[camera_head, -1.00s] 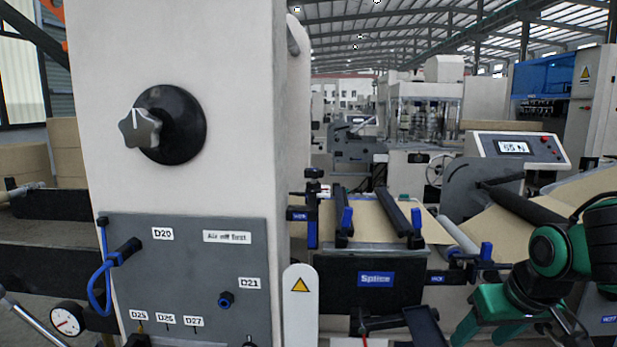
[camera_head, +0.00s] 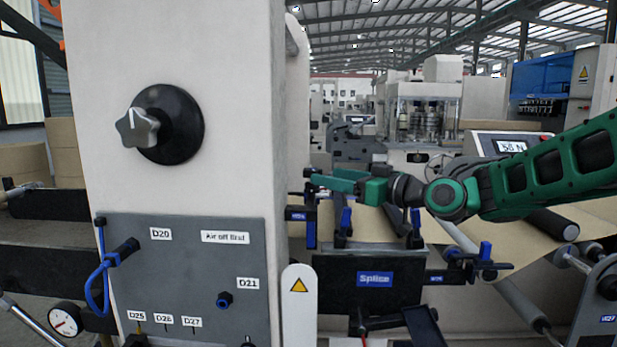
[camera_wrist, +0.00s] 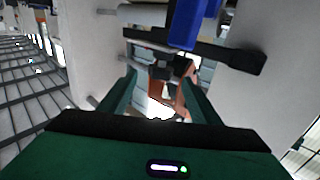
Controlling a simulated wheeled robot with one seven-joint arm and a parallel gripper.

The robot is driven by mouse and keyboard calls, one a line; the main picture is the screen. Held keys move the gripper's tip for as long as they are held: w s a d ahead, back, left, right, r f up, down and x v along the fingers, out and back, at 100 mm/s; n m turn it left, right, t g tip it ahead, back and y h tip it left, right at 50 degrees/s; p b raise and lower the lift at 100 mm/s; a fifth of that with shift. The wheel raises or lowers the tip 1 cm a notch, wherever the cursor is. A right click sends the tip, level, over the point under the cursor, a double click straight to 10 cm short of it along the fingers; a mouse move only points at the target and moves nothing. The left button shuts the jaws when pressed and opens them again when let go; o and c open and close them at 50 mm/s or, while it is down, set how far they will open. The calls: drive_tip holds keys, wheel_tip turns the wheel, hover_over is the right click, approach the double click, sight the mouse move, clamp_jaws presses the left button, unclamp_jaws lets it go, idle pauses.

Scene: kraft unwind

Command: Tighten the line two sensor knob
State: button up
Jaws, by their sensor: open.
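A small black knob (camera_head: 309,173) tops a narrow upright bracket with a blue part, left of the splice table; I take it for the sensor knob, but no readable label confirms this. My gripper (camera_head: 318,181) reaches in from the right, its green fingers pointing left at the knob and partly hiding it. In the wrist view my gripper (camera_wrist: 158,88) has its fingers spread apart. A dark fitting (camera_wrist: 170,68) shows between and beyond them, with no clear contact. A blue block and black bar (camera_wrist: 205,45) lie past the fingertips.
A pale machine column (camera_head: 200,60) with a star-shaped grey knob (camera_head: 137,128) stands close on the left. Below it is a grey panel (camera_head: 190,270) with tags. The black splice table (camera_head: 340,280) lies under my gripper. A tension display (camera_head: 511,147) stands behind my arm.

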sight(307, 172)
drive_tip(key=x, duration=0.7)
drive_tip(key=shift+w+a, duration=0.2)
drive_tip(key=c, duration=1.1)
